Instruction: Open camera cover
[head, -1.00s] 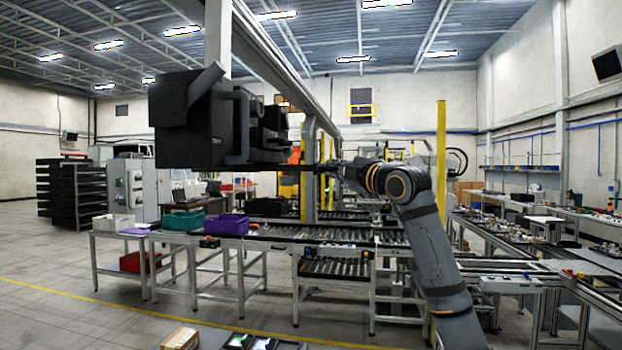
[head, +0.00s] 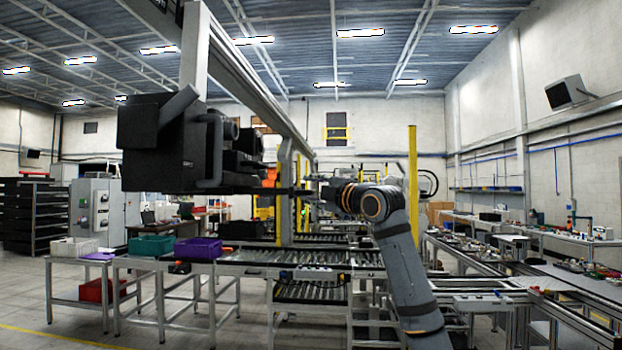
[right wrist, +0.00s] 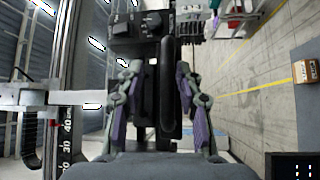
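A large black camera housing (head: 150,150) hangs from the overhead beam at the left of the head view. Dark blocks and lens-like parts are on its right side. A flat dark bar runs from its underside toward my right gripper (head: 312,188). In the right wrist view a long black handle-like bar (right wrist: 168,90) lies between the purple-padded fingers of the right gripper (right wrist: 158,72). The fingers stand apart on either side of it, with a clear gap on its left. Whether the right finger touches it I cannot tell. My left gripper is not in view.
Conveyors (head: 310,258) with a teal bin (head: 150,246) and a purple bin (head: 198,249) stand below the housing. A yellow post (head: 413,180) is behind my right arm. The overhead beam (head: 255,75) is close to the housing.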

